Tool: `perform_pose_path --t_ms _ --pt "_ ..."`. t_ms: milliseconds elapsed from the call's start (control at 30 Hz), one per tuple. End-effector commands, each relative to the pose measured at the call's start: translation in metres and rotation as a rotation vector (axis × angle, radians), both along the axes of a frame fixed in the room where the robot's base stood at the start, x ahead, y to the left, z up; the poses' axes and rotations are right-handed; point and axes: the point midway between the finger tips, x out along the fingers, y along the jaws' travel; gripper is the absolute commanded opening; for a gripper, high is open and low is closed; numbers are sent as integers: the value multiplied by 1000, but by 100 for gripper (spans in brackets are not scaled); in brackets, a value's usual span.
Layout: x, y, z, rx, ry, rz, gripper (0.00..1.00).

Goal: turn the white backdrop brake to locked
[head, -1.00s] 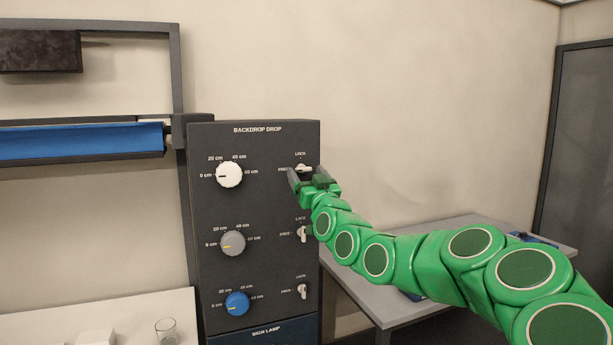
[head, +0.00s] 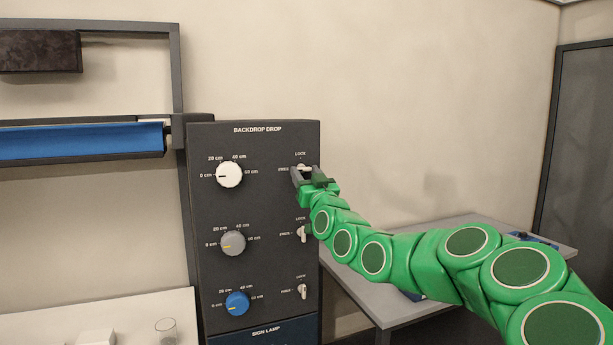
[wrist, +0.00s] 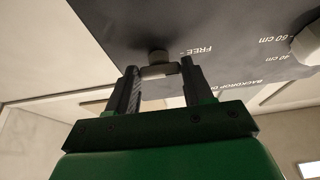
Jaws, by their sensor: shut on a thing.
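The white backdrop brake (head: 302,167) is the small light lever at the top right of the dark control panel, between its LOCK and FREE labels. In the head view my gripper mostly covers it, so I cannot tell its exact angle. My gripper (head: 306,175) is at the lever, coming from the lower right. In the wrist view the lever's pale handle (wrist: 158,70) lies between the two fingertips of my gripper (wrist: 159,75), and the FREE label is to its right. The jaws are shut on it.
Below are two more brake levers (head: 303,234) (head: 302,291). To the left are a white knob (head: 229,174), a grey knob (head: 233,243) and a blue knob (head: 237,304). A grey table (head: 450,240) stands right of the panel.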

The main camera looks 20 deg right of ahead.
Motion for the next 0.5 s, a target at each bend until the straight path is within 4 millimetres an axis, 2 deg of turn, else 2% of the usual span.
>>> perform_pose_path --t_ms 267,500 --pt "0 1 1 94 -2 0 21" --pt "0 5 0 283 2 2 21"
